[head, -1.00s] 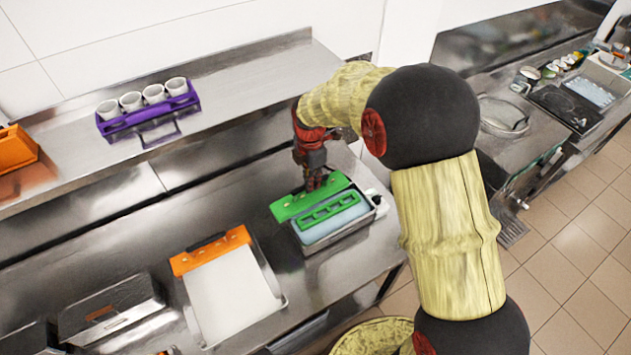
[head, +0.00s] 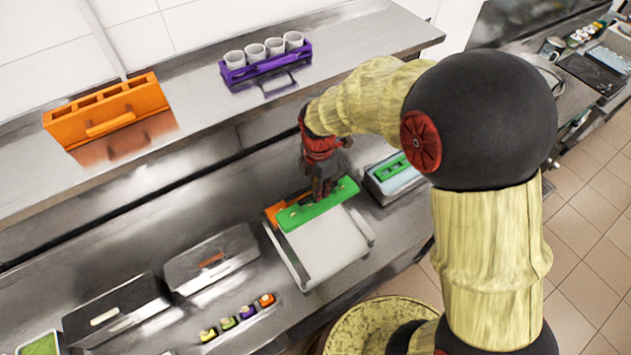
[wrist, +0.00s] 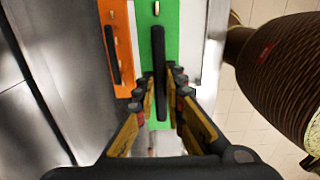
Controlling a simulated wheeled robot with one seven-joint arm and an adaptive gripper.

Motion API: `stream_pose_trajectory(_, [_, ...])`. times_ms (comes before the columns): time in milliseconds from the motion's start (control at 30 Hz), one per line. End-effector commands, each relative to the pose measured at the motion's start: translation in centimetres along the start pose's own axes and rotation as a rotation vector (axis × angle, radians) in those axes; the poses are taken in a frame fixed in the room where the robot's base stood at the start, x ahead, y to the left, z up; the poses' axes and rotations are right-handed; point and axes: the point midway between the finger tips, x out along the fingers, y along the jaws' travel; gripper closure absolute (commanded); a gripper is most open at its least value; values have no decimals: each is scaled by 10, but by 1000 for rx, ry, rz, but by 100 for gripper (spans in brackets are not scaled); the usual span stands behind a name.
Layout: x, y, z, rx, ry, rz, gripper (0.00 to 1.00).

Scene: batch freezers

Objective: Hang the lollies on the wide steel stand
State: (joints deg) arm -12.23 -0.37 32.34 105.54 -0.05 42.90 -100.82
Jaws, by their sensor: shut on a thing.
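My gripper (head: 321,188) is shut on the black handle (wrist: 160,60) of a long green lolly bar (head: 304,212). In the wrist view the green bar (wrist: 147,45) lies lengthwise under the fingers, with small pale stick ends on top. An orange bar (head: 274,213) with its own black handle lies beside it, at the back of the steel stand (head: 291,270). The wrist view shows the orange bar (wrist: 124,35) close along the green one. The green bar is over the stand's back part; I cannot tell whether it rests there. The lollies below are hidden.
A steel box with a green frame and blue inside (head: 394,176) stands to the right. Two lidded steel boxes (head: 212,262) and several small coloured pieces (head: 248,312) are at left. The shelf holds a purple cup rack (head: 266,68) and an orange rack (head: 106,108).

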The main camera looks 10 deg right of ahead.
Motion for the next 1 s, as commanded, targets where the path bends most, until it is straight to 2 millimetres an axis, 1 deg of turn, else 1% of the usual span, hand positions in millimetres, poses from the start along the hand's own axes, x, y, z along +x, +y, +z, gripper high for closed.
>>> stream_pose_trajectory(267, [8,1,0,7,-1,5,100])
stream_pose_trajectory(733, [46,1,0,7,-1,5,100])
stream_pose_trajectory(867, [53,1,0,7,-1,5,100])
stream_pose_trajectory(1000, [55,2,0,7,-1,5,100])
